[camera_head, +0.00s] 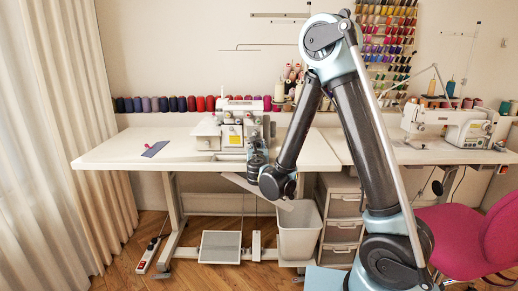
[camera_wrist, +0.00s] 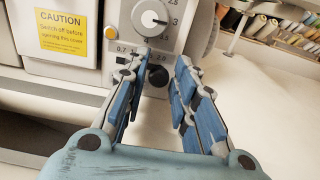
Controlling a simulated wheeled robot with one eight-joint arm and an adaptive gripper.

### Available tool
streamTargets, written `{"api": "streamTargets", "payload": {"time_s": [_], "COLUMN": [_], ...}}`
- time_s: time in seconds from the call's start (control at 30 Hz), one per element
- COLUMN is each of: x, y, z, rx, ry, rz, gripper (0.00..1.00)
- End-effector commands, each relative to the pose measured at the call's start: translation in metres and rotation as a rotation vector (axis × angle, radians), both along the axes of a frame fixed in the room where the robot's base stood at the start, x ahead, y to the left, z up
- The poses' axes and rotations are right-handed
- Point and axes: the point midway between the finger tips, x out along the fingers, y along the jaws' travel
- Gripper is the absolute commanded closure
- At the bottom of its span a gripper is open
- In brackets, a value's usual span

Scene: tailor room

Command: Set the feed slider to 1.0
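The white sewing machine (camera_head: 233,130) stands on the table with its front panel close to my gripper (camera_head: 258,152). In the wrist view, the panel (camera_wrist: 180,38) carries a white dial (camera_wrist: 149,17) and below it a scale marked 0.7 and 2.0. A dark round knob (camera_wrist: 158,76) shows under the 2.0 mark. The feed slider itself is not clearly seen; my left finger covers part of the scale. My gripper also shows in the wrist view (camera_wrist: 162,62), open, its two blue-padded fingers apart on either side of the knob, with nothing held. Contact cannot be told.
The white table (camera_head: 110,154) is mostly clear left of the machine, with a small dark blue item (camera_head: 156,149) on it. A yellow caution label (camera_wrist: 63,35) marks the cover. A bin (camera_head: 298,232) stands below, and a pink chair (camera_head: 465,240) at right.

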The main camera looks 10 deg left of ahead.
Motion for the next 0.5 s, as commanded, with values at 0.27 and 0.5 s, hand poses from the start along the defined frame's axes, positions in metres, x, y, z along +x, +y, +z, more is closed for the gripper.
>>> {"api": "streamTargets", "payload": {"time_s": [0.27,0.5], "x": [0.000,-0.001], "y": [0.002,0.030], "z": [0.000,0.000], "rx": [0.000,0.000], "ry": [0.000,-0.001], "rz": [0.001,0.002], "gripper": [1.00,1.00]}}
